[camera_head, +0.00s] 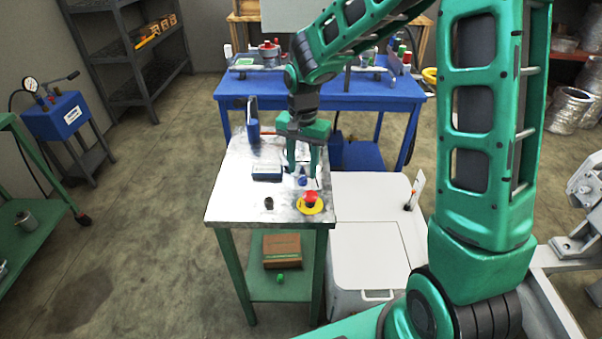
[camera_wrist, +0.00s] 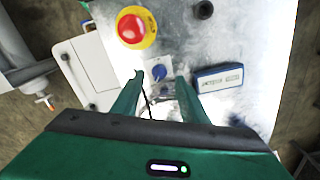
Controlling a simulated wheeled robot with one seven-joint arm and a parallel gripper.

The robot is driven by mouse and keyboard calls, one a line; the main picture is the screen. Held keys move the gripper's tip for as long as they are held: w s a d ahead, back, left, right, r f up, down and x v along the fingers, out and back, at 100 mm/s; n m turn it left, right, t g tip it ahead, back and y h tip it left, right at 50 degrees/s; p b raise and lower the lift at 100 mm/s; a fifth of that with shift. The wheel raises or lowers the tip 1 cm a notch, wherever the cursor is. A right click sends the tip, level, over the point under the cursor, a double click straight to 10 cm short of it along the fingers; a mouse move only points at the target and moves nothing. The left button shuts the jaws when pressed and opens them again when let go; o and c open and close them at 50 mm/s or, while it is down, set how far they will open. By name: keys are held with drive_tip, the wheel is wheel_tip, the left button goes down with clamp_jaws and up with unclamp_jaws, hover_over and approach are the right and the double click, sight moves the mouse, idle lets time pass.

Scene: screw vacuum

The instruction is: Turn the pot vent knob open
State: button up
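A small blue knob (camera_head: 302,181), which looks like the vent knob, sits on a pale square plate on the metal-topped table (camera_head: 228,205). It also shows in the wrist view (camera_wrist: 159,72), between and just beyond my fingertips. My gripper (camera_head: 303,170) points down over the right part of the table. In the wrist view my gripper (camera_wrist: 160,78) is open, with a gap on both sides of the knob. I cannot tell whether the fingertips are level with the knob or above it. No pot is clearly made out; something pale and shiny lies between the fingers.
A red button on a yellow base (camera_head: 310,201) stands close in front of the knob. A black knob (camera_head: 269,204) is to its left. A dark blue box (camera_head: 267,173) lies left of my gripper. A blue upright device (camera_head: 253,131) stands at the back. A white cabinet (camera_head: 370,230) adjoins the table's right side.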

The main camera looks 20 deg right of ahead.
sight(302, 176)
wheel_tip(302, 176, up, 8)
drive_tip(key=shift+f, duration=0.15)
idle(0.3)
